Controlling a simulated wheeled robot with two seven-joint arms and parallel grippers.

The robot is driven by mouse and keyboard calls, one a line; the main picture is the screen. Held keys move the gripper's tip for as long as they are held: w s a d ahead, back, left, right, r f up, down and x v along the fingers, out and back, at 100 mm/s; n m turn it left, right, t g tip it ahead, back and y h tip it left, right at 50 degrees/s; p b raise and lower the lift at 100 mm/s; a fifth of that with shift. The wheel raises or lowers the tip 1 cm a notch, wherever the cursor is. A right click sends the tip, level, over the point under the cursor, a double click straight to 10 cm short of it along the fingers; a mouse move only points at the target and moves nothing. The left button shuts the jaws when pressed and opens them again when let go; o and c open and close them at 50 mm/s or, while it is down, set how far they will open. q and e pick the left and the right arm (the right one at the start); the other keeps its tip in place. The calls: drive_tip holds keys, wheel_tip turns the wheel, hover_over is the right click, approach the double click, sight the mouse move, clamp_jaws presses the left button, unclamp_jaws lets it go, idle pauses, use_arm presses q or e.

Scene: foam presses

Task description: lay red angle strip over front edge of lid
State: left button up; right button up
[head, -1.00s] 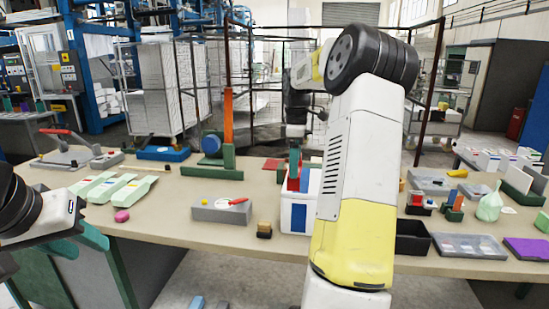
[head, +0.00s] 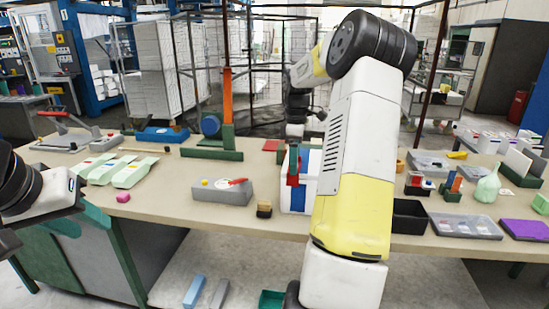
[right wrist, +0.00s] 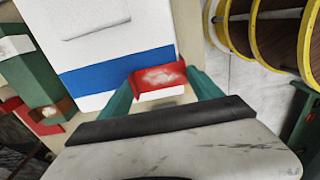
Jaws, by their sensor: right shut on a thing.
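My right gripper (head: 294,160) is shut on the red angle strip (head: 293,180) and holds it at the near side of the white box (head: 298,202). In the right wrist view the red strip (right wrist: 160,77) sits between the two green fingertips (right wrist: 165,88), by the edge of the white box (right wrist: 105,35) with its blue band (right wrist: 120,70). I cannot tell whether the strip touches the box. My arm hides the box's right part in the head view.
A grey block with a red-handled tool (head: 222,192) and a small yellow-black block (head: 264,210) stand left of the box. A black bin (head: 408,216) is to its right.

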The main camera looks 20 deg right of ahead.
drive_tip(key=o, duration=1.4)
